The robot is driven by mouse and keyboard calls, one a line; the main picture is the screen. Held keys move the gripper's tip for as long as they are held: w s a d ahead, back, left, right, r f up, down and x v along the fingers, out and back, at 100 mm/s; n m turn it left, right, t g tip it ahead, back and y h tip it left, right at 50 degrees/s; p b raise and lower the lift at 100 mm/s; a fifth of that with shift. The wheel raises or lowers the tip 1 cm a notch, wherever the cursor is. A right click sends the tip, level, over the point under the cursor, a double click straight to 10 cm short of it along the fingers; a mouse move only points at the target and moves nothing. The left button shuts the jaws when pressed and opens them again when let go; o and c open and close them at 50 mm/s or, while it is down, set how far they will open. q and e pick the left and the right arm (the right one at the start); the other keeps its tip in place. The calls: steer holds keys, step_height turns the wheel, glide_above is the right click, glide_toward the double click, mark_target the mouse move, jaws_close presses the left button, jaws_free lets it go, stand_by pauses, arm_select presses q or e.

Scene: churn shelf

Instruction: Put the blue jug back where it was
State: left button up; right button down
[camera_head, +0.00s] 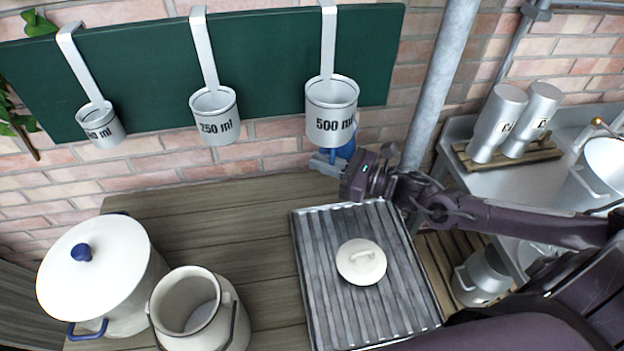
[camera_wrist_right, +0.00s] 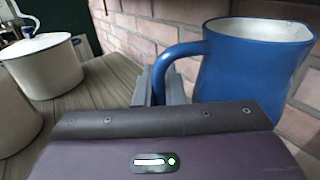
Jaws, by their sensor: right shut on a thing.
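The blue jug (camera_wrist_right: 250,70) fills the right of the right wrist view, upright, close to the brick wall. My right gripper (camera_wrist_right: 160,88) is shut on its handle. In the head view only a small part of the jug (camera_head: 346,149) shows, below the 500 ml measure and behind my right gripper (camera_head: 328,163). The jug is near the back edge of the wooden table (camera_head: 220,215); I cannot tell if its base touches the table. My left gripper is not in view.
A ridged metal tray (camera_head: 318,285) with a white lid (camera_head: 361,262) lies in front of the jug. A white pot (camera_head: 110,265) and a cream churn (camera_head: 225,310) stand at left. Measures, including the 500 ml one (camera_head: 332,110), hang from a green board (camera_head: 270,60). A pole (camera_head: 440,80) stands right.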

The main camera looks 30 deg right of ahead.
steer(key=f, duration=0.6)
steer(key=f+p, duration=0.1)
steer(key=f, duration=0.2)
steer(key=shift+w+d, duration=0.1)
steer(key=shift+d, duration=0.15)
steer(key=shift+f, duration=0.5)
steer(key=c, duration=1.5)
jaws_free()
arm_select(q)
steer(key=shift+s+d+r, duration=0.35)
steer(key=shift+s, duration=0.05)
